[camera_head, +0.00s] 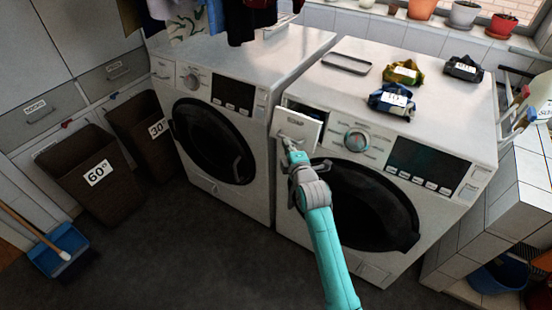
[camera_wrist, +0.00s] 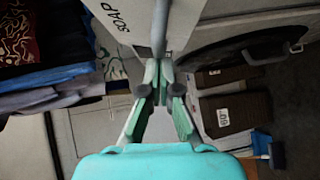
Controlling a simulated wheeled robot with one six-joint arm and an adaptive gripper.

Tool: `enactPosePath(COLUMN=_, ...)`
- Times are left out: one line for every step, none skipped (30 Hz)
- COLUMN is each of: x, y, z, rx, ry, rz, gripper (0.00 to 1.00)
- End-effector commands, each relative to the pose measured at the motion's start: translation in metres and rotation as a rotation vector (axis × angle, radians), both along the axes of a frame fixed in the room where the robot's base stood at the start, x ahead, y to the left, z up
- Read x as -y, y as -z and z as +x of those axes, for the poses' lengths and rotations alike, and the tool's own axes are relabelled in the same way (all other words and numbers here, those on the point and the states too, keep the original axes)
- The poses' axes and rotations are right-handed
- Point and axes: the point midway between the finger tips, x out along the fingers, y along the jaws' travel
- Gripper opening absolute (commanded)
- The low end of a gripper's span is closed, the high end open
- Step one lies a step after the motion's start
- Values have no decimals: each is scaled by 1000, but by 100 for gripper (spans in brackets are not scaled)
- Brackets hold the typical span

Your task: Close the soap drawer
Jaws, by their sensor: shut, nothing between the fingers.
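The soap drawer (camera_head: 300,127) is at the upper left of the right-hand washing machine (camera_head: 345,190). It stands out from the machine front, with a dark opening showing behind its white front panel. My gripper (camera_head: 287,142) is shut and empty at the lower part of this panel. In the wrist view, the drawer front (camera_wrist: 126,22) shows the label SOAP, with a grey bar-like handle (camera_wrist: 160,30) beside it. My gripper's fingertips (camera_wrist: 158,68) are together at the end of this handle. Whether they touch it I cannot tell.
A second washing machine (camera_head: 225,110) stands close on the left, with hanging clothes above it. Cloth bundles (camera_head: 392,101) and a tray (camera_head: 347,63) lie on the right-hand machine. Baskets (camera_head: 95,175) stand at the left.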

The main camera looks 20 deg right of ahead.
Motion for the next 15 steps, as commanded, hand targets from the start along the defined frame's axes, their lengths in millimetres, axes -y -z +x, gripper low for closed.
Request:
enactPosePath(x=11, y=-1, z=7, rx=1, ry=4, rz=1, gripper=0)
enactPosePath(x=15, y=0, z=11, rx=0, ry=3, rz=1, gripper=0)
enactPosePath(x=21, y=0, z=15, rx=-1, ry=3, rz=2, gripper=0)
enactPosePath(x=26, y=-1, z=18, rx=0, ry=3, rz=1, gripper=0)
enactPosePath(x=29, y=0, z=21, rx=0, ry=3, rz=1, gripper=0)
enactPosePath(x=33, y=0, z=24, rx=-1, ry=2, rz=1, gripper=0)
enactPosePath(x=37, y=0, z=26, rx=0, ry=2, rz=1, gripper=0)
enactPosePath(x=40, y=0, z=28, rx=0, ry=2, rz=0, gripper=0)
enactPosePath(x=43, y=0, z=31, rx=0, ry=2, rz=1, gripper=0)
enactPosePath(x=45, y=0, z=32, rx=0, ry=2, rz=1, gripper=0)
enactPosePath(x=47, y=0, z=34, rx=0, ry=1, rz=0, gripper=0)
enactPosePath(x=49, y=0, z=35, rx=-1, ry=1, rz=0, gripper=0)
enactPosePath(x=50, y=0, z=36, rx=-1, ry=0, rz=1, gripper=0)
enactPosePath(x=51, y=0, z=37, rx=-1, ry=0, rz=0, gripper=0)
enactPosePath(x=52, y=0, z=38, rx=-1, ry=1, rz=0, gripper=0)
